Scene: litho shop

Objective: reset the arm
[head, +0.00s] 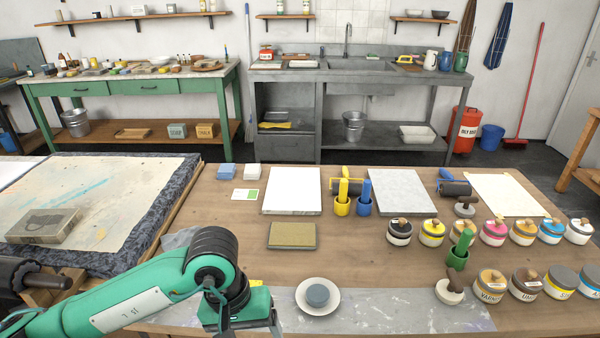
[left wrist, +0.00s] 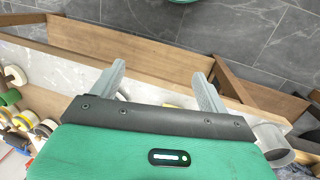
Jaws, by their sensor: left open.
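My left arm is green and comes in from the left in the head view, bent over the near edge of the table. Its hand end is low in the picture, left of a white dish, and its fingers are not clear there. In the left wrist view my left gripper (left wrist: 160,84) shows two grey fingers set wide apart with nothing between them. Wooden boards and grey floor tiles lie beyond the fingers. My right arm and gripper are not in view.
A white dish (head: 335,301) with a blue-grey puck stands right of my arm. An olive sponge-like block (head: 292,236) and a white slab (head: 291,204) lie behind. Several jars (head: 432,233) fill the right side. A grey stone block (head: 43,226) lies left.

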